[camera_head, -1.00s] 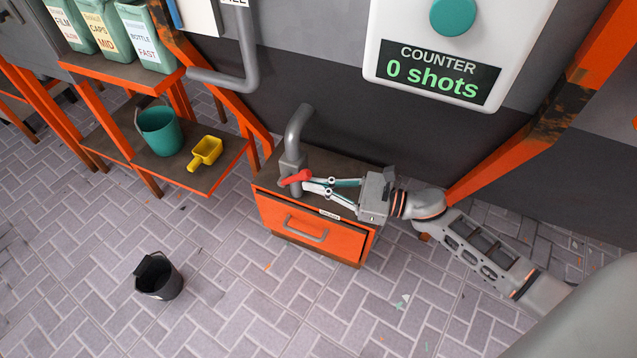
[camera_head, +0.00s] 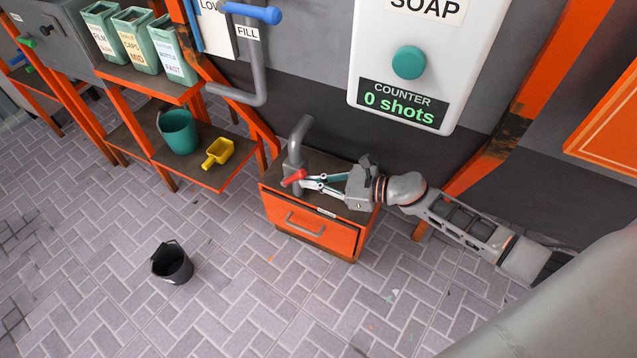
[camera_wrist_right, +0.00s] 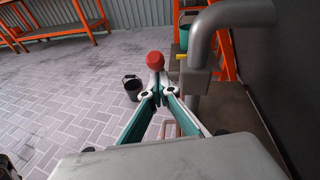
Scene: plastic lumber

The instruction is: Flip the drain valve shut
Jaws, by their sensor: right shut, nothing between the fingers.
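The drain valve is a grey bent pipe (camera_head: 297,143) with a red handle (camera_head: 293,178), standing on the orange cabinet. My right gripper (camera_head: 306,181) is shut with nothing between its fingers, and its tips are at the red handle. In the right wrist view, the red handle end (camera_wrist_right: 155,60) shows just beyond the closed fingertips (camera_wrist_right: 157,88), with the grey pipe (camera_wrist_right: 198,75) to their right. I cannot tell whether the tips touch the handle. My left gripper is not in view.
The orange cabinet (camera_head: 310,230) has a drawer with a handle. A black bucket (camera_head: 172,263) stands on the open brick floor. A shelf holds a teal bucket (camera_head: 179,132) and a yellow scoop (camera_head: 217,152). A soap dispenser (camera_head: 450,50) with a counter is on the wall.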

